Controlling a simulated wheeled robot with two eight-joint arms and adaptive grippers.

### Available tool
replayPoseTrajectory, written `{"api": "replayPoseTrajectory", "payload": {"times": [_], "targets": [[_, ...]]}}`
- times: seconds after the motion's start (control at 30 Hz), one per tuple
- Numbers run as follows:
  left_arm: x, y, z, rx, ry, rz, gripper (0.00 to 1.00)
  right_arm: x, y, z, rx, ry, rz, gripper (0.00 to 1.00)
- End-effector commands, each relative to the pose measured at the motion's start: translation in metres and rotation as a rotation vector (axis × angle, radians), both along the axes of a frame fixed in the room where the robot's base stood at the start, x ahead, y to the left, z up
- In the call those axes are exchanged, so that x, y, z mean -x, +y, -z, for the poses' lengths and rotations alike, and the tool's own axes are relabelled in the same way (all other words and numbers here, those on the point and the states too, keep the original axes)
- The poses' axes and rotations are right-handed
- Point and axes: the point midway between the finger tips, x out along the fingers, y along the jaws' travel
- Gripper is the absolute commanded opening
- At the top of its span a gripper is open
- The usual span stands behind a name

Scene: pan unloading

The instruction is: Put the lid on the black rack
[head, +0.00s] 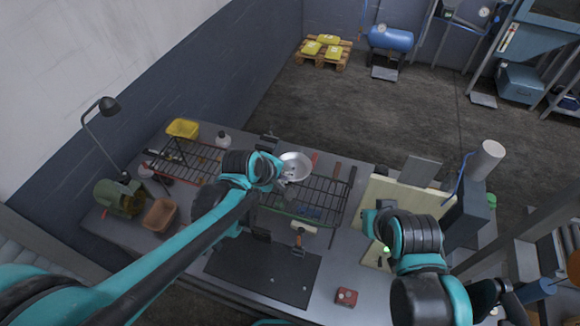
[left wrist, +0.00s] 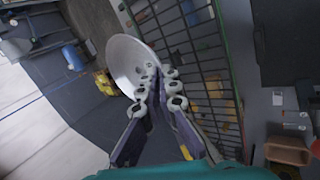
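The lid (head: 295,166) is a round silvery dish shape; it also shows in the left wrist view (left wrist: 126,60), tilted. My left gripper (head: 284,184) is at its near edge, above the black rack (head: 318,198). In the left wrist view, the fingers of my left gripper (left wrist: 160,76) are close together, with the lid's edge between them. The black wire rack (left wrist: 195,48) lies behind the fingers there. My right wrist (head: 385,225) is over the pale board; its fingers cannot be made out.
A second wire rack (head: 190,158) and a yellow bin (head: 183,128) are at the table's left. A brown bin (head: 160,214) and a green machine (head: 118,198) are nearer. A dark mat (head: 265,275) lies in front, beside a red box (head: 346,297). A pale board (head: 400,195) is right of the rack.

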Motion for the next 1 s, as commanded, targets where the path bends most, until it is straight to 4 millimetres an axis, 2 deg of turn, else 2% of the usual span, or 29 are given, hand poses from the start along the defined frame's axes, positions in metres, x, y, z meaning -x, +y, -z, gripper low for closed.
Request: {"api": "replayPoseTrajectory", "payload": {"times": [0.27,0.7,1.0], "targets": [[0.000,0.000,0.018,0.000,0.000,0.000,0.00,0.000,0.000,0.015,0.000,0.000,0.000,0.00],[0.000,0.000,0.063,0.000,0.000,0.000,0.00,0.000,0.000,0.052,0.000,0.000,0.000,0.00],[0.000,0.000,0.069,0.000,0.000,0.000,0.00,0.000,0.000,0.058,0.000,0.000,0.000,0.00]]}}
